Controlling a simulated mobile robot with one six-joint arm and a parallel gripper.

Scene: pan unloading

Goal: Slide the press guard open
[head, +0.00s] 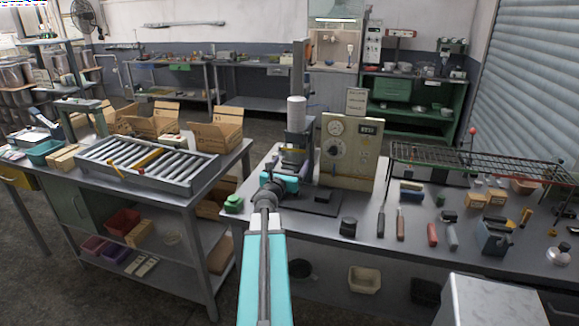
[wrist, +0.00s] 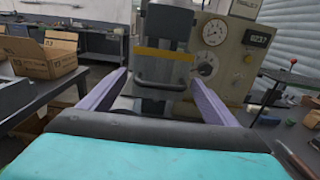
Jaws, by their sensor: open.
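The press (head: 298,138) stands on the right-hand workbench, with a column, a white cylinder on top and a control box beside it. In the wrist view its guard (wrist: 168,68) is a grey panel with a yellow strip across it and a dark bar handle (wrist: 160,84) below the strip. The guard covers the front of the press. My gripper (wrist: 159,78) is open, its two purple fingers pointing at the guard, one on each side of the handle. Nothing is held. I cannot tell whether the fingers touch the guard. In the head view my wrist hides much of the guard.
The control box (head: 348,152) with gauge and display stands close right of the press. A green button box (head: 233,203) sits at the bench's left edge. Tools and a wire rack (head: 470,160) lie to the right. A roller table (head: 148,163) with cartons stands left, across a gap.

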